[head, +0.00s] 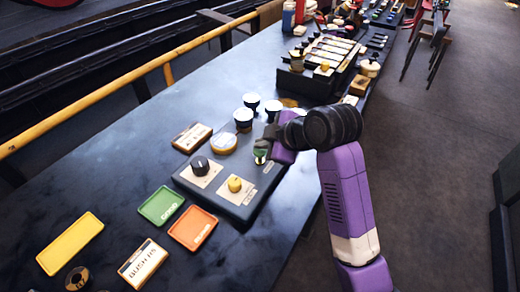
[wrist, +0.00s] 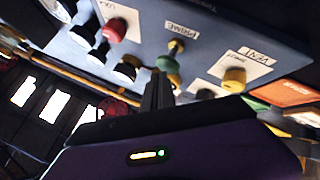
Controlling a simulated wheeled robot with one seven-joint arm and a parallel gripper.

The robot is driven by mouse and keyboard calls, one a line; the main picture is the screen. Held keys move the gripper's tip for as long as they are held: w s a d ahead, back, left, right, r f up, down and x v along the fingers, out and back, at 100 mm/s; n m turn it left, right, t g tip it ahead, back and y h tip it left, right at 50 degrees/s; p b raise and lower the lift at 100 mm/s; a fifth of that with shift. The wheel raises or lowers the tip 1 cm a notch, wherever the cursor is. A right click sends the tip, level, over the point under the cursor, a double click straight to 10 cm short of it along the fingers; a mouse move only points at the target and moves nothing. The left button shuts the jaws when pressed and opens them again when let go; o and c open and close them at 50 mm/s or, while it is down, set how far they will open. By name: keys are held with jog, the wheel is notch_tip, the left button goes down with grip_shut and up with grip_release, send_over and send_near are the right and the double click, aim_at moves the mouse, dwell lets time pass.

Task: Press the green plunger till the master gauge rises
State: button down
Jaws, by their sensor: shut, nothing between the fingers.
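A dark control panel (head: 222,203) lies on the bench; it also shows in the wrist view (wrist: 205,48). The green plunger (head: 261,155) is at its far right part, partly hidden by my gripper (head: 270,142). In the wrist view the green plunger (wrist: 168,63) has a brass stem beside the PRIME label. My gripper (wrist: 158,76) is shut and empty, its fingertips close to the green cap. I cannot tell whether they touch. A yellow knob (head: 235,184) stands beside the VENT label (wrist: 259,54). I cannot make out a master gauge dial.
A black knob (head: 200,165) is on the panel, and a red knob (wrist: 115,30) shows in the wrist view. Green (head: 161,205) and orange (head: 193,228) trays lie in front. Several dark pots with pale rims (head: 243,118) stand behind the panel.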

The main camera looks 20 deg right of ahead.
aim_at(263, 153)
jog(key=shift+f+b, duration=0.5)
jog(key=shift+f, duration=0.95)
dwell(1.3)
jog(key=shift+r, duration=0.1)
jog(key=shift+r+p, duration=1.7)
jog(key=shift+p, duration=0.1)
notch_tip(263, 153, up, 5)
jog(key=p, duration=0.5)
jog(key=shift+r, duration=0.1)
